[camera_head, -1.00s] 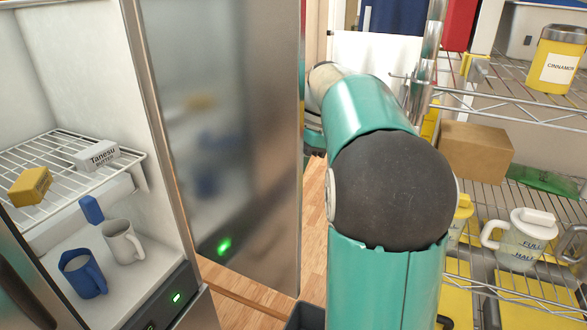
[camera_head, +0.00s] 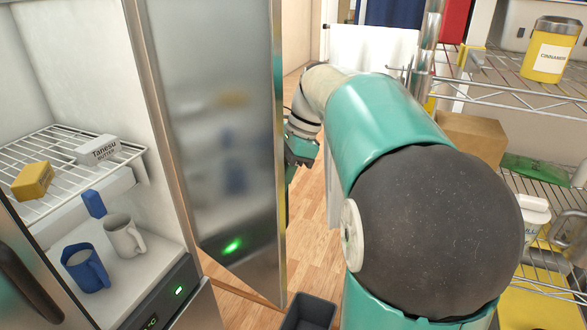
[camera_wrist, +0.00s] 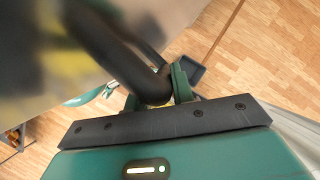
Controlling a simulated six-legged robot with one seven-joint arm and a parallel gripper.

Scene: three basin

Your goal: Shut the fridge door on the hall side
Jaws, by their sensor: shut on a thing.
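The fridge door (camera_head: 215,110) stands open in the middle of the head view, steel-framed with a glossy panel and a green light low on it. Left of it is the open fridge interior (camera_head: 150,205). My gripper (camera_head: 302,150) is just past the door's right edge, on its outer side, partly hidden by my arm. In the wrist view my gripper (camera_wrist: 158,92) is shut on a dark round bar, the door handle (camera_wrist: 112,45). The blurred door face fills the upper left there.
Inside the fridge are a wire shelf (camera_head: 60,180) with butter packs and mugs below. Wire shelving (camera_head: 500,95) with a cinnamon tin (camera_head: 553,50) and a cardboard box (camera_head: 470,138) stands right. A dark bin (camera_head: 308,312) is on the wooden floor (camera_head: 312,215) near the door.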

